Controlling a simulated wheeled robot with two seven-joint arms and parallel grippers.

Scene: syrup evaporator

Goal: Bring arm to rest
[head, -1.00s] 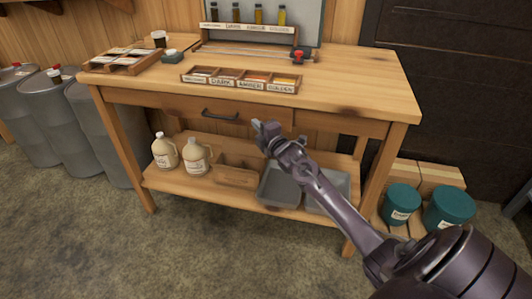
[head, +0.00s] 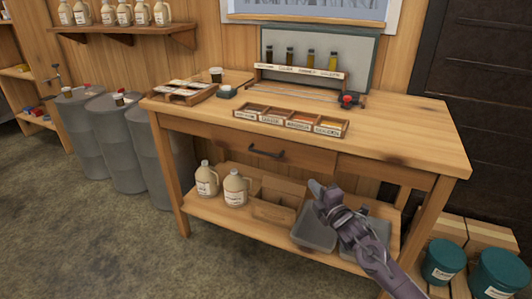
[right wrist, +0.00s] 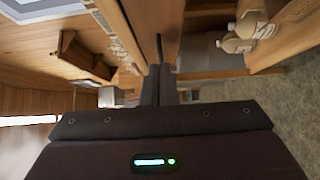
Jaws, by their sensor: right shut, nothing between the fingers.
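My right gripper (head: 318,187) is in front of the wooden workbench (head: 420,125), below the drawer and before the lower shelf. Its fingers are shut and empty. In the right wrist view my shut fingers (right wrist: 160,75) point toward the bench front. The right forearm comes in from the lower right of the head view. My left gripper is not in the head view.
The drawer is shut, with a dark handle (head: 266,152). A labelled compartment tray (head: 290,122) stands on the bench top. Jugs (head: 236,188), a wooden box and grey bins (head: 314,236) are on the lower shelf. Grey barrels (head: 85,130) stand left, teal buckets (head: 442,262) right.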

